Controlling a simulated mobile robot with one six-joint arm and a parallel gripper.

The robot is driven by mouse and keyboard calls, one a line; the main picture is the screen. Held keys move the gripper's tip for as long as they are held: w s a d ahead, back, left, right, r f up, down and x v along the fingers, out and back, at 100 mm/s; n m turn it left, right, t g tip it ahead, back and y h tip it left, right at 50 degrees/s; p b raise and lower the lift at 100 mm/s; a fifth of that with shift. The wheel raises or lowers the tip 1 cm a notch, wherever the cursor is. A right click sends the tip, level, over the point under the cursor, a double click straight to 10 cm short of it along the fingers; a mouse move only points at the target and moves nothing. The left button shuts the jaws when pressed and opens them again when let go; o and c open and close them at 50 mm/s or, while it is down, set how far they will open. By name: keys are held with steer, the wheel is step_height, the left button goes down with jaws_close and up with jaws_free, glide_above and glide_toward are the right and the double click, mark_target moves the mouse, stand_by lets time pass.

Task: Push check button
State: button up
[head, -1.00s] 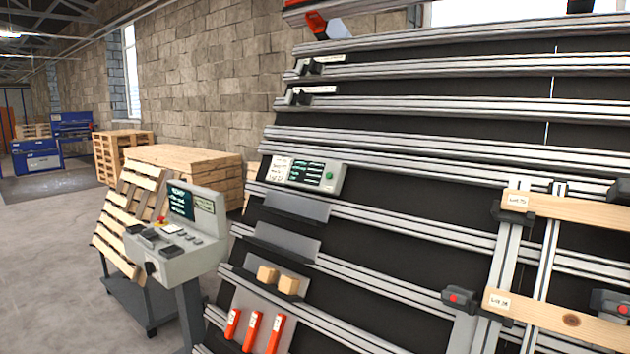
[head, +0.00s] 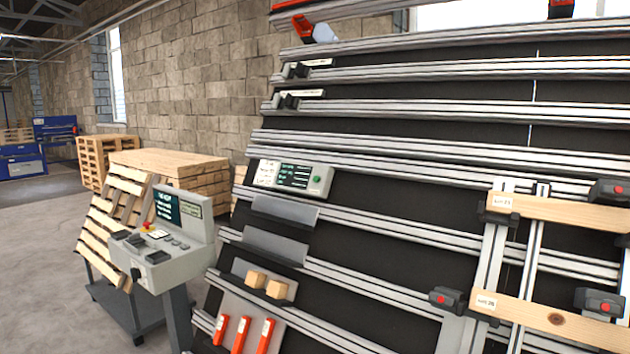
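A small grey control box (head: 291,178) is mounted on the slanted rail panel, left of its middle. It has a white label, a dark screen with light text and a round green button (head: 318,180) at its right end. A grey console (head: 168,249) on a pedestal stands to the left of the panel. It has a dark screen (head: 168,207), several dark keys and a red knob on yellow (head: 147,227). I cannot read which button is named check. My gripper does not show in the head view.
The slanted panel (head: 390,197) with metal rails fills the right side. Clamped wooden boards (head: 548,318) are at lower right. Pallets (head: 168,160) and a cart (head: 110,302) stand at left. Open floor lies far left.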

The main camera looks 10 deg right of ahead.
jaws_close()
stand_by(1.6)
